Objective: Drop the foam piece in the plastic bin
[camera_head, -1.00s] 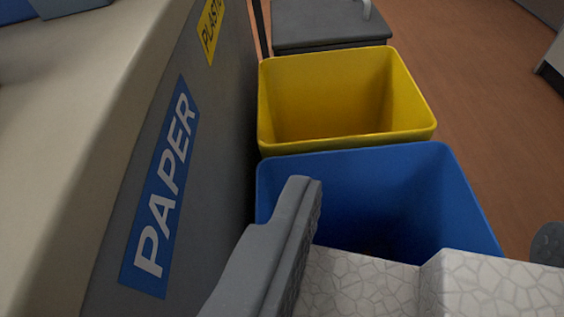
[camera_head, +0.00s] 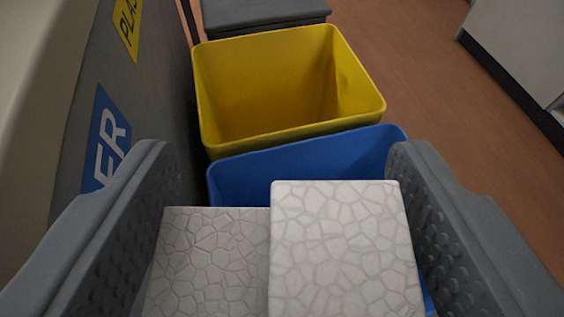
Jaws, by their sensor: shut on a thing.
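My gripper (camera_head: 275,205) is shut on the foam piece (camera_head: 345,245), a white stepped block with a cracked-cell pattern. One grey finger is at its left and one at its right. The foam piece hangs in front of and over the blue bin (camera_head: 300,155), hiding much of it. The yellow bin (camera_head: 290,85) stands just beyond the blue bin, open and empty as far as I can see. A yellow label (camera_head: 128,27), partly cut off and starting "PLA", is on the grey panel on the left, near the yellow bin.
A blue label (camera_head: 107,140) ending in "ER" is on the grey panel (camera_head: 75,120) left of the bins. A dark grey box (camera_head: 265,15) stands behind the yellow bin. Brown floor (camera_head: 430,110) is open to the right, with a pale cabinet (camera_head: 520,45) beyond.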

